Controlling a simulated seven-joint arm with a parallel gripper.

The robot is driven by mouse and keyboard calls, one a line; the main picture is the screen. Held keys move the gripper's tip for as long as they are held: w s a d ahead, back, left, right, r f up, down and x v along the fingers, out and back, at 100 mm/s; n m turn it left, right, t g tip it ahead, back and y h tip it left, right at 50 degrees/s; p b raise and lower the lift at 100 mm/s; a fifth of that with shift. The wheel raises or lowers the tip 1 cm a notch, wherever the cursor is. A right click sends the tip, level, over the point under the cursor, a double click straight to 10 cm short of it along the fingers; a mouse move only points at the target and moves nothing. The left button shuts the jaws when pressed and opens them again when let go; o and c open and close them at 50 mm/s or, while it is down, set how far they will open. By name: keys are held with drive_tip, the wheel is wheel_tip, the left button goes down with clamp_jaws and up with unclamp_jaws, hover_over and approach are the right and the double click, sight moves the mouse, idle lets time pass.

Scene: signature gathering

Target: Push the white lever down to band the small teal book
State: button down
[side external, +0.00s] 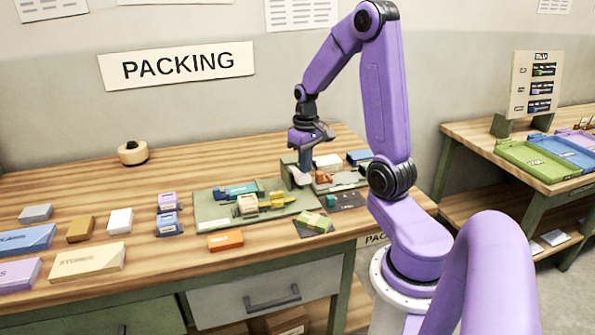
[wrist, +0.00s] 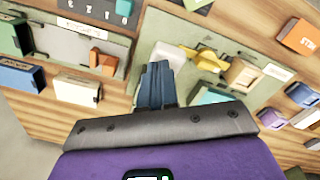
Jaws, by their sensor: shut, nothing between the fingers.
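My gripper (side external: 304,166) points down over the green banding station, and its fingers are together with nothing between them. In the wrist view the closed fingers (wrist: 158,70) cover part of the station. A white piece that looks like the lever (side external: 299,177) is right below the fingertips; I cannot tell whether they touch. In the wrist view a pale part of it (wrist: 172,52) shows beside the fingertips. A small teal block (side external: 331,200) lies on the dark numbered mat and also shows in the wrist view (wrist: 123,7). I cannot tell which teal piece is the small book, or see a band.
A green board (side external: 205,215) left of the gripper holds a larger teal book (side external: 232,190), a yellow piece (side external: 278,200) and a beige block (side external: 247,206). An orange block (side external: 225,240) lies in front. A tape roll (side external: 133,152) stands at the back; the table around it is clear.

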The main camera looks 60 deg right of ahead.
sight(305, 179)
drive_tip(key=shift+f, duration=2.9)
idle(0.5)
drive_tip(key=shift+r, duration=4.55)
drive_tip(key=s+a+r+n, duration=0.2)
drive_tip(key=a+n, duration=0.5)
drive_tip(key=a, duration=1.2)
drive_tip(key=s+a+n, duration=0.4)
drive_tip(key=s, duration=0.3)
drive_tip(key=s+a+n, duration=0.4)
drive_tip(key=s+a, duration=0.1)
drive_tip(key=s, duration=0.3)
drive_tip(key=shift+s+n, duration=0.25)
drive_tip(key=shift+n, duration=0.05)
drive_tip(key=shift+a, duration=0.1)
